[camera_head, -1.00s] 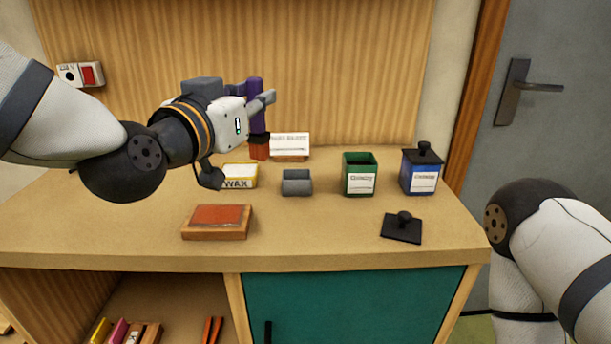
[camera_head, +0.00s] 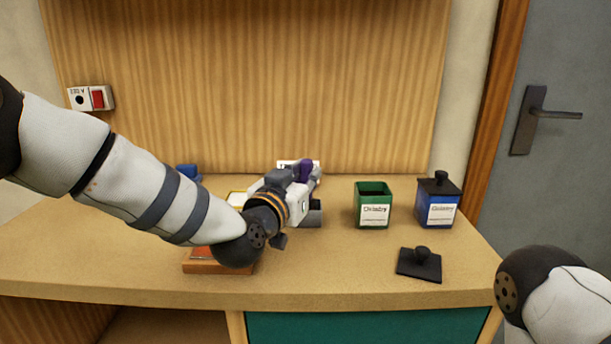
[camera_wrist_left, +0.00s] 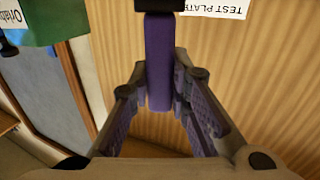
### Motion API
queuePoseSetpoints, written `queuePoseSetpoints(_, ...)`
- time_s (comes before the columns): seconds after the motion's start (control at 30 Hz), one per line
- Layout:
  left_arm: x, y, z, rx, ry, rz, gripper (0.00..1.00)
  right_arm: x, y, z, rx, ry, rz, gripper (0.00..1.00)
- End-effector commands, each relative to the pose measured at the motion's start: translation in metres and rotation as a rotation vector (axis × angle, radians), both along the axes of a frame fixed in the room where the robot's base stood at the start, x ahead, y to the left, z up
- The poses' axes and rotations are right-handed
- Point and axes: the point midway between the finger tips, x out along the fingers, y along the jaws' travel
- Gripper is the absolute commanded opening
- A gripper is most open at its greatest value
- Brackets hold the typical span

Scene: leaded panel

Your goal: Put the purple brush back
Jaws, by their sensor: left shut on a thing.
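The purple brush (camera_head: 304,171) is in my left gripper (camera_head: 308,181), above the far part of the worktop. In the left wrist view its purple handle (camera_wrist_left: 159,62) lies between the two fingers of my left gripper (camera_wrist_left: 161,78), which are shut on it. The brush's lower end is hidden behind the gripper in the head view. A short grey holder (camera_head: 315,214) stands on the worktop just below and beside the gripper, partly covered by it. I cannot tell whether the brush touches the holder. My right gripper is out of view.
A green open tin (camera_head: 373,190) and a lidded blue tin (camera_head: 436,208) stand to the right. A black lid (camera_head: 419,264) lies in front. A wooden block with a red top (camera_head: 205,267) and the wax tin (camera_head: 238,198) are partly behind my arm. A white card (camera_head: 286,164) stands behind.

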Motion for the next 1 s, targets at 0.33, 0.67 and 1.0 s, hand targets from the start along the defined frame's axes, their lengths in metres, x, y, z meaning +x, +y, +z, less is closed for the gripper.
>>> queuePoseSetpoints(0.33,0.000,0.000,-0.003,0.000,0.000,0.001,0.37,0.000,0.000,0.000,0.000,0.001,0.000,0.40)
queuePoseSetpoints(0.67,-0.011,0.004,0.004,0.001,-0.003,-0.001,0.37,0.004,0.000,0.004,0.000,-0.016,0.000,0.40)
queuePoseSetpoints(1.0,-0.084,0.034,0.009,0.001,-0.008,0.000,0.37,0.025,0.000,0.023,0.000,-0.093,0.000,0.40)
